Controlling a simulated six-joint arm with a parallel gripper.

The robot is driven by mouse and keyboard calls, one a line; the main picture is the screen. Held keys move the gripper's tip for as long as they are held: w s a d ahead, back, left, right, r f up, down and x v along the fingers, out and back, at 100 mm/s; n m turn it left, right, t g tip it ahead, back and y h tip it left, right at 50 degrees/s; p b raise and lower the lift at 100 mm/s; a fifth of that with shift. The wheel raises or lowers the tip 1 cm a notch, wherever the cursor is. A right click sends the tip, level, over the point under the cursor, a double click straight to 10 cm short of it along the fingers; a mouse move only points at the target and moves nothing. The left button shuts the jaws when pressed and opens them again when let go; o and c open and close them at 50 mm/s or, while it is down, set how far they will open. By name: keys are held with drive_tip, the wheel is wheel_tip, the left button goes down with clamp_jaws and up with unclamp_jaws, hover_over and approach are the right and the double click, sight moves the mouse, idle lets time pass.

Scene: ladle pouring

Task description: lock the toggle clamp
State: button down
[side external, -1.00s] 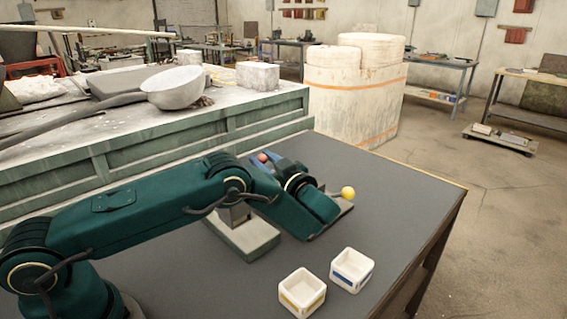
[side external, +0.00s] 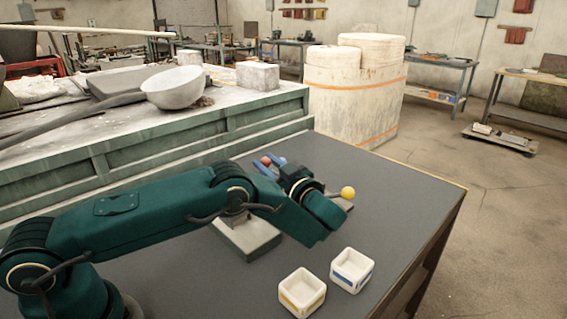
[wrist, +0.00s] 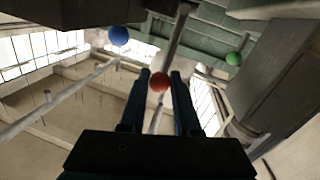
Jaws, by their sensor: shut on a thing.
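My gripper (wrist: 160,80) points upward in the wrist view, with its two dark blue fingers on either side of a red ball knob (wrist: 159,82). It is shut on this knob. In the side view the red knob (side external: 265,160) shows at the fingertips, beyond my wrist. I take the knob to be the end of the clamp's handle; the clamp's body is largely hidden behind my arm, so I cannot tell its position. A pale block-like base (side external: 248,240) shows below my forearm.
A yellow ball (side external: 347,193) stands right of my wrist. Two white boxes, one yellow-marked (side external: 302,293) and one blue-marked (side external: 352,270), sit at the front. The grey table's right side is clear.

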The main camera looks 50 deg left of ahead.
drive_tip(key=shift+w+d, duration=0.1)
drive_tip(key=shift+w, duration=0.1)
idle(0.6)
drive_tip(key=c, duration=0.6)
unclamp_jaws()
drive_tip(key=shift+s, duration=0.1)
drive_tip(key=d, duration=0.2)
drive_tip(key=s+d, duration=0.1)
drive_tip(key=d, duration=0.2)
